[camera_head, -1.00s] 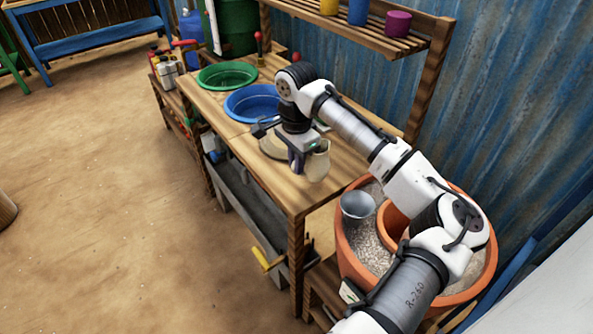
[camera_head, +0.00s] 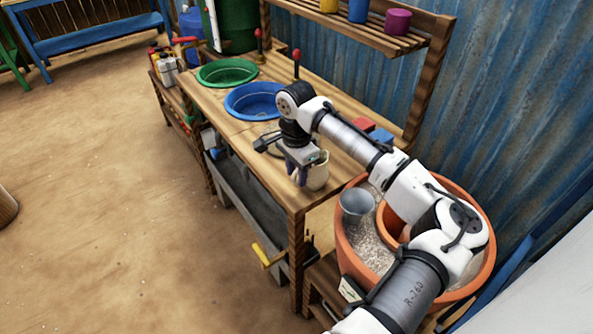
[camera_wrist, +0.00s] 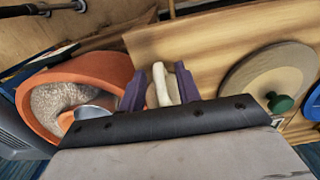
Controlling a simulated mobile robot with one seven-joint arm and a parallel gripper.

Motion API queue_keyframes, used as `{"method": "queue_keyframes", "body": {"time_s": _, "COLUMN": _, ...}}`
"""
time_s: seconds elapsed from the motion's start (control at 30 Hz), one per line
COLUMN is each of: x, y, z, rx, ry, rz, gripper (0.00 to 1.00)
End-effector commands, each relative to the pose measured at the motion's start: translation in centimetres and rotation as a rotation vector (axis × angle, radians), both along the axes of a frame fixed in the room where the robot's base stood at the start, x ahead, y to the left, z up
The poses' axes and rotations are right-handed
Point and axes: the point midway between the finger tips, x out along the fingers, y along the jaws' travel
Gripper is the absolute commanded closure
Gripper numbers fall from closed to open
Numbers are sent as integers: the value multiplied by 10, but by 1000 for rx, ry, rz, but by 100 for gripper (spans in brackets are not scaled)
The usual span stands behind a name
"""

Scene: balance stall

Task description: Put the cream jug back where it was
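The cream jug (camera_head: 318,172) is near the front right corner of the wooden bench (camera_head: 345,167), looking upright and apparently resting on it. My gripper (camera_head: 300,174) is on its left side, pointing down. In the wrist view, the jug's pale handle (camera_wrist: 161,84) lies between the two purple fingers of my gripper (camera_wrist: 160,88). A gap shows on either side of the handle, so the fingers look open around it. Part of the jug's body shows behind the handle; its base is hard to see.
A blue basin (camera_head: 253,101) and a green basin (camera_head: 227,73) sit farther back on the bench. A red block (camera_head: 363,124) and a blue block (camera_head: 381,135) lie behind my arm. A round wooden disc with a green knob (camera_wrist: 280,103) is nearby. A terracotta pot (camera_head: 345,248) stands right.

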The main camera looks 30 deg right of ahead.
Motion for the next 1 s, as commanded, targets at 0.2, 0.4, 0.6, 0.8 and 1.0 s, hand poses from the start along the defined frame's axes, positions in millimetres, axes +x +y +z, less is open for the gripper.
{"method": "queue_keyframes", "body": {"time_s": 0.2, "x": 0, "y": 0, "z": 1, "rx": -1, "ry": 0, "rz": 0, "gripper": 67}}
{"method": "queue_keyframes", "body": {"time_s": 0.4, "x": 1, "y": 0, "z": 22, "rx": 0, "ry": -4, "rz": 0, "gripper": 67}}
{"method": "queue_keyframes", "body": {"time_s": 0.6, "x": 1, "y": 0, "z": 66, "rx": -1, "ry": -3, "rz": 0, "gripper": 67}}
{"method": "queue_keyframes", "body": {"time_s": 0.8, "x": 0, "y": 0, "z": 104, "rx": -1, "ry": -1, "rz": 0, "gripper": 67}}
{"method": "queue_keyframes", "body": {"time_s": 1.0, "x": 0, "y": 0, "z": 121, "rx": 0, "ry": 0, "rz": 0, "gripper": 67}}
